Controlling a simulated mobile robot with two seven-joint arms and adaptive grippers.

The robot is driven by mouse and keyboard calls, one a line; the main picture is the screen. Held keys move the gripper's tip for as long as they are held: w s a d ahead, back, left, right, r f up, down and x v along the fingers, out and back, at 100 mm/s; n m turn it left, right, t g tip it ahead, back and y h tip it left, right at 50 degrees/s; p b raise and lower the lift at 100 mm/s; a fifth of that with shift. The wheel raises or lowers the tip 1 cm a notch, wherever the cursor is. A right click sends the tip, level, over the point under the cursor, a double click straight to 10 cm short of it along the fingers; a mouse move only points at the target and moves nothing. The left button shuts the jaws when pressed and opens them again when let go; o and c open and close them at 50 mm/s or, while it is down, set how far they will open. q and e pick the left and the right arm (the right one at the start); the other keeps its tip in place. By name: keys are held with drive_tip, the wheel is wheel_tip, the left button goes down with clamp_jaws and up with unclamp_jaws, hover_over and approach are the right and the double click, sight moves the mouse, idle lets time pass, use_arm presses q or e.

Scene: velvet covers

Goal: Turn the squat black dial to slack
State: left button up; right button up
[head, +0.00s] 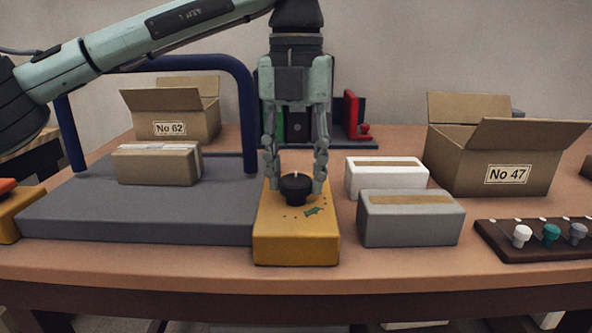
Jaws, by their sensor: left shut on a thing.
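The squat black dial (295,189) sits on top of a yellow box (295,246) at the table's front, just left of the middle of the head view. A small pale mark shows on the dial's top. Small dots and a green mark lie on the box around it. My left gripper (296,184) points straight down from above, with one finger on each side of the dial, shut on it. The exact contact is partly hidden behind the dial. My right gripper is not in the view.
A grey platform (130,215) with a dark blue arch (249,110) lies left of the yellow box, carrying a cardboard parcel (155,165). White (385,180) and grey (410,222) boxes stand close on the right. Open cartons No 62 (170,115) and No 47 (490,165) stand behind. A knob rack (497,241) lies right.

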sight(296, 179)
use_arm(q)
drive_tip(key=o, duration=1.2)
drive_tip(key=shift+c, duration=0.2)
drive_tip(key=shift+r, duration=0.1)
wheel_tip(296, 179, up, 12)
